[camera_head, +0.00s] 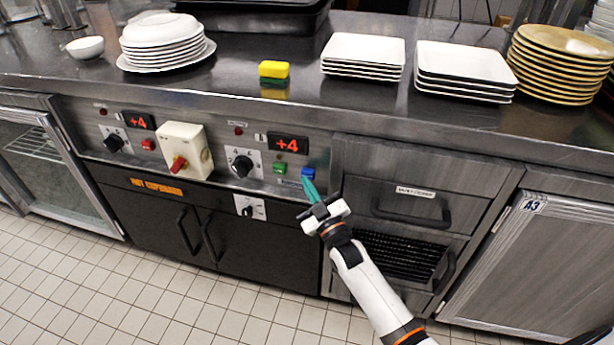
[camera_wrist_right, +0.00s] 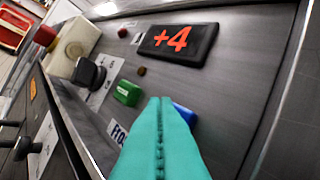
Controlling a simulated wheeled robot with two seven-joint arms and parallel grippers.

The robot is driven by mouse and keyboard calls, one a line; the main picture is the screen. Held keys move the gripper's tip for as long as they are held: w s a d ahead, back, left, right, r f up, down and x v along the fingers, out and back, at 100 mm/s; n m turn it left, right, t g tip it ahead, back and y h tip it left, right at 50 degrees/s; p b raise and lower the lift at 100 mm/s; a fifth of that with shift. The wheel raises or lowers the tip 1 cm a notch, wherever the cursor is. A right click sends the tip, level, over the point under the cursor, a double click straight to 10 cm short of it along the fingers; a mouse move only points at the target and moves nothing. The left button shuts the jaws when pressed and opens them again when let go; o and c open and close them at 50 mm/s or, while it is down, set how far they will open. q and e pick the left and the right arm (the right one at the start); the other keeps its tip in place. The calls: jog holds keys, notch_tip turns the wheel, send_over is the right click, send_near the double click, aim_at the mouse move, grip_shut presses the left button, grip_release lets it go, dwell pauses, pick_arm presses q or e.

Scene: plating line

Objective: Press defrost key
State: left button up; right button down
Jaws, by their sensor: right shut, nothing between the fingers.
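The control panel has a blue key (camera_head: 308,173) at its right end, below a red +4 display (camera_head: 288,144). A green key (camera_head: 280,168) sits to its left. My right gripper (camera_head: 309,186) has teal fingers, shut and empty, with the tips just below the blue key. In the right wrist view the teal fingertips (camera_wrist_right: 160,102) lie between the green key (camera_wrist_right: 127,92) and the blue key (camera_wrist_right: 185,114), partly covering the blue one. Whether they touch it I cannot tell. A label by the keys is partly hidden. My left gripper is not in view.
A black knob (camera_head: 242,166), a white box with a red switch (camera_head: 185,150) and a second +4 display (camera_head: 139,121) are further left. A drawer (camera_head: 410,205) is at right. The counter holds plate stacks (camera_head: 362,52) and a yellow sponge (camera_head: 273,69).

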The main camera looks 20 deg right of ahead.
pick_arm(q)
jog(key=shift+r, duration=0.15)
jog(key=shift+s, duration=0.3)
pick_arm(e)
jog(key=shift+w, duration=0.15)
